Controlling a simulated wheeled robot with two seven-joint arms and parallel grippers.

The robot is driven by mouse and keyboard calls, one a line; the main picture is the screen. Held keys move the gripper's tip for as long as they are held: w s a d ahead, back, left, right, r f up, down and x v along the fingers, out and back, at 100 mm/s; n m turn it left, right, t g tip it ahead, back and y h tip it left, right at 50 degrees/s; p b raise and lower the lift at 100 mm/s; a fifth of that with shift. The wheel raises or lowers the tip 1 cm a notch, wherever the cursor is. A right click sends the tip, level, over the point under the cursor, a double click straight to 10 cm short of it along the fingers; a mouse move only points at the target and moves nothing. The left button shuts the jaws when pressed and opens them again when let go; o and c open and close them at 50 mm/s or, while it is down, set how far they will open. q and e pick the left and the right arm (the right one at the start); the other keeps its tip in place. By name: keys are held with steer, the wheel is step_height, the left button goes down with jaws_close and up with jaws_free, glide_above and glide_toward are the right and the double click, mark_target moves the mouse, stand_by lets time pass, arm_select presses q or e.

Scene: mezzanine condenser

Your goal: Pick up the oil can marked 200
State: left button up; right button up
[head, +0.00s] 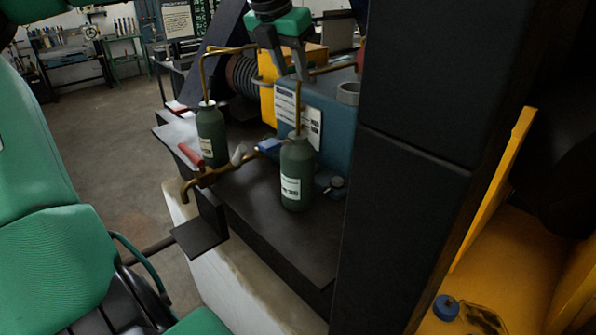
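A dark green oil can (297,165) with a brass spout stands upright on the dark shelf. Its white label has small print that may read 200, but it is too small to be sure. A second, similar oil can (210,135) stands further back to the left; its label is unreadable. My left gripper (289,77) points down above the nearer can, by the top of its spout. Its two dark fingers are apart with nothing visibly between them. I cannot tell whether a finger touches the spout. My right gripper is not in view.
The dark shelf (305,242) has bare room in front of the nearer can. A brass pipe with a red-handled valve (191,155) runs between the cans. A blue box (333,118) stands close behind the nearer can. A dark column (415,160) rises to the right.

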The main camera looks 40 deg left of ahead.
mark_target(297, 84)
arm_select(q)
steer(key=shift+w+p+x, duration=0.25)
steer(key=shift+p+x, duration=0.05)
steer(key=shift+x, duration=0.9)
steer(key=shift+p, duration=0.35)
steer(key=p+x, duration=0.2)
steer(key=x, duration=0.1)
steer(key=shift+f+p, duration=0.35)
steer(key=shift+f, duration=0.05)
steer(key=shift+w+f, duration=0.2)
steer(key=shift+f, duration=0.25)
steer(key=shift+d, duration=0.1)
steer(key=shift+s, duration=0.1)
steer(key=shift+c, duration=1.3)
jaws_close()
